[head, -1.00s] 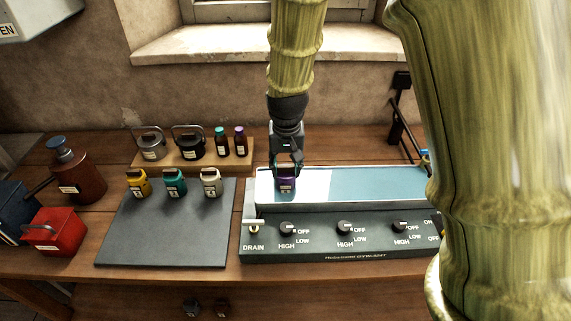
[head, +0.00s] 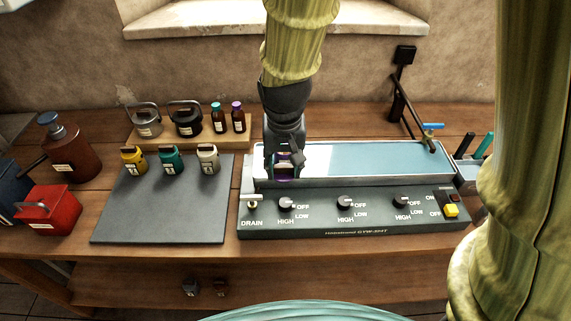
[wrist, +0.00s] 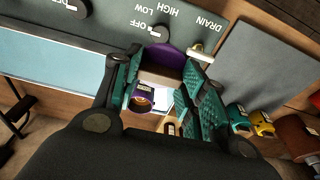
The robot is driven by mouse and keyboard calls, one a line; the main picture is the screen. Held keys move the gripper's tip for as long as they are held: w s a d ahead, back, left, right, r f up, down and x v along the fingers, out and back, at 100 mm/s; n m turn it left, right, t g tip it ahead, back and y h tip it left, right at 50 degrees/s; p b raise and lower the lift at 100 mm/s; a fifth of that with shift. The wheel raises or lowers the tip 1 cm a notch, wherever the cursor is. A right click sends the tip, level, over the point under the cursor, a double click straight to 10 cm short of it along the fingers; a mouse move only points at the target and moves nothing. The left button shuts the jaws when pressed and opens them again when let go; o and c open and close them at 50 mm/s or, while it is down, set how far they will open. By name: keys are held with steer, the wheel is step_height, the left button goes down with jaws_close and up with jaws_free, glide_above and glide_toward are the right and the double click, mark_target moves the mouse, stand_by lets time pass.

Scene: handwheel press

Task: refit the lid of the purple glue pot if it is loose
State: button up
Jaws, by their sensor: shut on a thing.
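The purple glue pot (head: 284,172) is at the left end of the long blue-topped bath in the head view, between the fingers of my gripper (head: 284,160). The fingers cover most of it. In the wrist view, a purple surface (wrist: 165,60) with a brownish band below it shows between the teal finger pads of my gripper (wrist: 163,92). My gripper is shut on the pot. I cannot tell whether the pot touches the bath or whether its lid sits level.
Yellow (head: 134,160), teal (head: 172,160) and cream (head: 208,160) pots stand on a dark mat (head: 160,215). Behind them, a wooden board (head: 205,140) holds two kettle-like pots and two bottles. The bath's knob panel (head: 325,222) is in front. A red box (head: 50,212) stands left.

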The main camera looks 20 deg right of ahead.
steer(key=w+d+r+p, duration=0.1)
steer(key=w+d+p, duration=0.15)
steer(key=w, duration=0.45)
steer(key=w+d+r+p, duration=0.1)
steer(key=w+d+p, duration=0.15)
steer(key=w, duration=0.35)
step_height(320, 180, down, 6)
steer(key=b, duration=0.4)
steer(key=shift+w+a+f, duration=0.2)
steer(key=shift+w+a, duration=0.1)
steer(key=shift+w, duration=0.05)
stand_by(1.2)
steer(key=shift+f+p, duration=0.2)
steer(key=shift+p, duration=0.35)
stand_by(1.3)
steer(key=o, duration=1.5)
